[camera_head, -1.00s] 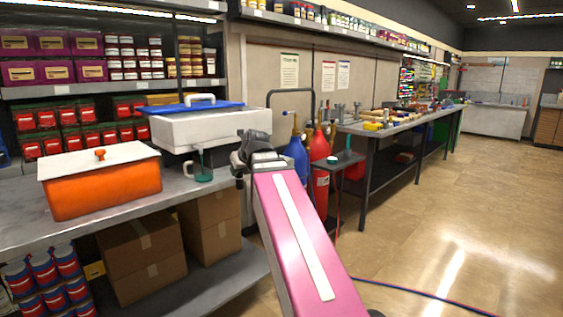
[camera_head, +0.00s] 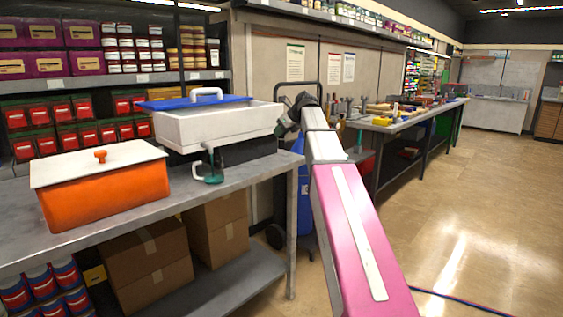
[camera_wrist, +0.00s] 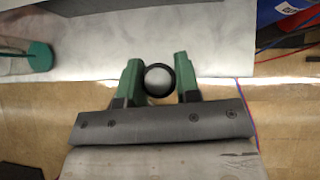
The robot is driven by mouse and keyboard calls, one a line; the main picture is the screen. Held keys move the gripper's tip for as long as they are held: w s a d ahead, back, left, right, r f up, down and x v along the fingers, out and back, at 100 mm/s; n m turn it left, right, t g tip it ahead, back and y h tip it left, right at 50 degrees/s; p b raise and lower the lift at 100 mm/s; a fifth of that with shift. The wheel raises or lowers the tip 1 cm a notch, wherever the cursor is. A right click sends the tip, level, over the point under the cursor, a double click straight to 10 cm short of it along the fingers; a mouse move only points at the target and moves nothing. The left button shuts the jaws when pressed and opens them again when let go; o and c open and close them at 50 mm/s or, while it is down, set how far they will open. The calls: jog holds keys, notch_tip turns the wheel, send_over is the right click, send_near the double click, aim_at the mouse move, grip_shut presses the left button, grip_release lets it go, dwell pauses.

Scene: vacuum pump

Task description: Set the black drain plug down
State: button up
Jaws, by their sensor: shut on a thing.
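The black drain plug (camera_wrist: 159,66) shows in the wrist view as a dark round rim with a pale grey middle. My gripper (camera_wrist: 159,78) has its two green fingers shut on it, one on each side. Behind the plug are the pale grey bench top and its edge, with tan floor nearer me. In the head view my gripper (camera_head: 283,124) is up by the right end of the white open tank (camera_head: 215,128). The plug cannot be made out in that view.
The steel bench (camera_head: 130,212) carries an orange box (camera_head: 105,195) with a white lid and a green-based device (camera_head: 213,170), also in the wrist view (camera_wrist: 40,56). Bare bench top shows in front of the tank.

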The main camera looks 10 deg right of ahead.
jog(key=w+r+n+g+y, duration=0.1)
jog(key=w+r+n, duration=0.15)
jog(key=w, duration=0.35)
jog(key=shift+m, duration=0.35)
notch_tip(320, 180, down, 10)
jog(key=shift+s+r, duration=0.15)
jog(key=o, duration=0.9)
jog(key=shift+o, duration=0.2)
jog(key=v, duration=1.2)
jog(key=shift+d, duration=0.1)
